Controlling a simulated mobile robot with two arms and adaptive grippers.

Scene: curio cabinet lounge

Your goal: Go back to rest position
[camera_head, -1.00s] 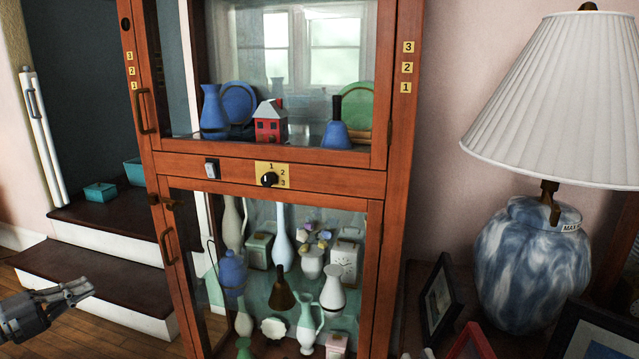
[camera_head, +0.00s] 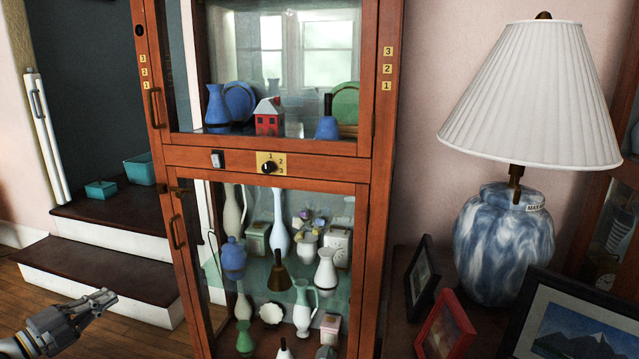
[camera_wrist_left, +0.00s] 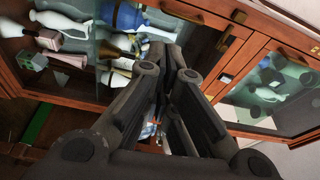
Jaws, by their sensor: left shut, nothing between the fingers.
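My left gripper (camera_head: 104,299) is at the lower left of the head view, over the wooden floor and in front of the steps. It is shut and empty, and it is apart from the cabinet. In the left wrist view its dark fingers (camera_wrist_left: 168,75) point toward the cabinet's glass front. The tall wooden curio cabinet (camera_head: 265,160) stands in the middle of the head view. Its upper and lower glass doors look closed. My right gripper is not in view.
A side table at right holds a lamp with a blue marbled base (camera_head: 500,245), a red frame (camera_head: 446,330), a black frame (camera_head: 421,277) and a larger picture frame (camera_head: 575,320). Dark-topped steps (camera_head: 100,268) rise at left with teal boxes (camera_head: 101,189). Open floor lies at lower left.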

